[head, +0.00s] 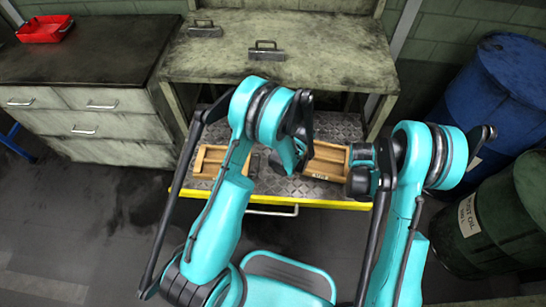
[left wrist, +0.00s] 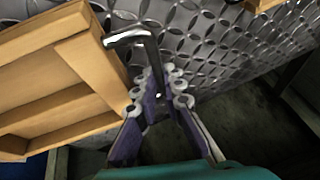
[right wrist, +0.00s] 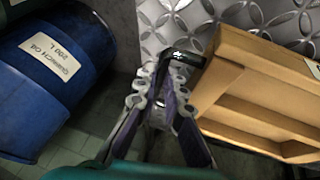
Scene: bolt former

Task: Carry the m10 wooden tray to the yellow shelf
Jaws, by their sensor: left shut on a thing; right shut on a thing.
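The yellow shelf (head: 265,200) is a patterned metal plate with a yellow front edge, under the bench top in the head view. A wooden tray (head: 325,168) with a small front label, too small to read surely, is over its right part. The tray also shows in the left wrist view (left wrist: 72,70) and right wrist view (right wrist: 245,95). My left gripper (left wrist: 157,85) is shut on the tray's left handle. My right gripper (right wrist: 170,78) is shut on its right handle. The head view mostly hides both grips. Whether the tray touches the plate is unclear.
Another wooden tray (head: 207,160) sits on the left part of the shelf, partly behind my left arm. A worn bench top (head: 330,65) is above. Drawers (head: 100,120) with a red bin (head: 45,28) stand left. Blue (head: 515,85) and green (head: 515,220) barrels stand right.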

